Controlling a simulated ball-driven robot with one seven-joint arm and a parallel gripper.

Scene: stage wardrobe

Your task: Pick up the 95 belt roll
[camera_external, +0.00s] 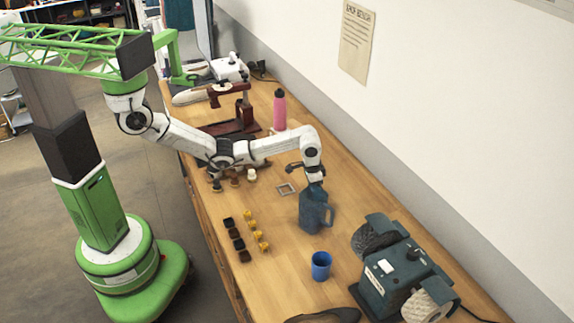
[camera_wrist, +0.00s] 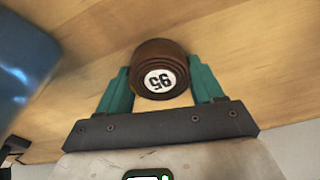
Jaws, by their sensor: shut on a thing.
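The 95 belt roll (camera_wrist: 160,62) is a dark brown coil with a white label reading 95, upside down in the wrist view. My gripper (camera_wrist: 161,80) has its two green fingers on either side of the roll and is shut on it. The label faces the wrist camera. In the external view my gripper (camera_external: 316,186) points down just behind the blue pitcher (camera_external: 312,213), which hides its lower part. I cannot make out the held roll there, nor tell whether it touches the table.
The blue pitcher also shows close by at the left of the wrist view (camera_wrist: 22,62). A blue cup (camera_external: 321,266), a shoe polisher (camera_external: 388,275) and a pink bottle (camera_external: 279,110) stand on the workbench (camera_external: 283,262). Small dark and yellow pieces (camera_external: 248,238) lie left of the pitcher.

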